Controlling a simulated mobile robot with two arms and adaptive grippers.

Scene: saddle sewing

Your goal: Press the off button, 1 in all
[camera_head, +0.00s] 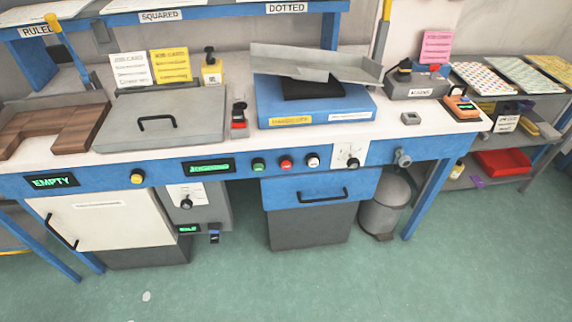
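A row of round push buttons sits on the blue front edge of the workbench: a green button (258,164), a red button (286,162) and a white button (313,160). A yellow button (137,176) sits farther left on the same edge. Any lettering on the buttons is too small to read, so I cannot tell by label which one is the off button. Neither of my grippers shows in this view, and nothing covers the buttons.
A display reading EMPTY (54,181) and a green-lit display (208,166) are on the front edge. A dial plate (352,153) is right of the buttons. Below are a handled drawer (319,190) and a grey bin (385,208). The green floor (330,285) in front is mostly clear.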

